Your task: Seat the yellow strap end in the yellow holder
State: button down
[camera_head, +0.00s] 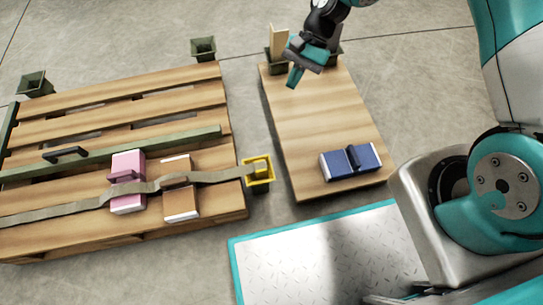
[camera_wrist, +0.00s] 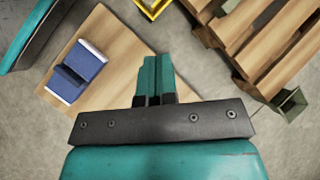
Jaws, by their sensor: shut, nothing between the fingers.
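The olive strap (camera_head: 215,177) runs across the pallet, over a pink block and a brown block, to the yellow holder (camera_head: 268,183) at the pallet's right edge. The yellow strap end (camera_head: 258,166) is at the holder, within its rim as seen from above; I cannot tell how deep it sits. Part of the holder shows at the top of the wrist view (camera_wrist: 152,10). My gripper (camera_head: 292,80) is shut and empty, above the far end of the small board, well away from the holder. Its closed fingers also show in the wrist view (camera_wrist: 155,62).
The small wooden board (camera_head: 310,115) carries a blue block with a handle (camera_head: 350,160) at its near end. Dark green holders (camera_head: 203,48) stand around the pallet (camera_head: 75,100). A green bar (camera_head: 190,139) with a black handle lies across the pallet. A cream upright piece (camera_head: 278,40) stands beside my gripper.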

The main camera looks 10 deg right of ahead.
aim_at(261, 168)
notch_tip(261, 168, down, 14)
jog(key=s+d+m+g+y+b, duration=0.1)
jog(key=s+m+b, duration=0.1)
jog(key=m, duration=0.2)
jog(key=b+x, duration=0.2)
jog(key=x, duration=0.2)
jog(key=a+r+b+x, duration=0.1)
jog(key=b+x, duration=0.1)
jog(key=x, duration=0.2)
jog(key=s+r+b+x, duration=0.1)
jog(key=b+x, duration=0.1)
jog(key=x, duration=0.1)
jog(key=shift+s+a+f+b, duration=0.2)
jog(key=shift+a+f+b, duration=0.15)
jog(key=shift+a, duration=0.2)
jog(key=shift+r, duration=0.1)
jog(key=shift+s+a+r+p, duration=0.15)
jog(key=shift+s+a+p, duration=0.1)
jog(key=shift+a+p, duration=0.15)
jog(key=shift+s+a+p, duration=0.65)
jog(key=shift+a+p, duration=0.1)
jog(key=shift+a+f, duration=0.1)
jog(key=shift+f, duration=0.1)
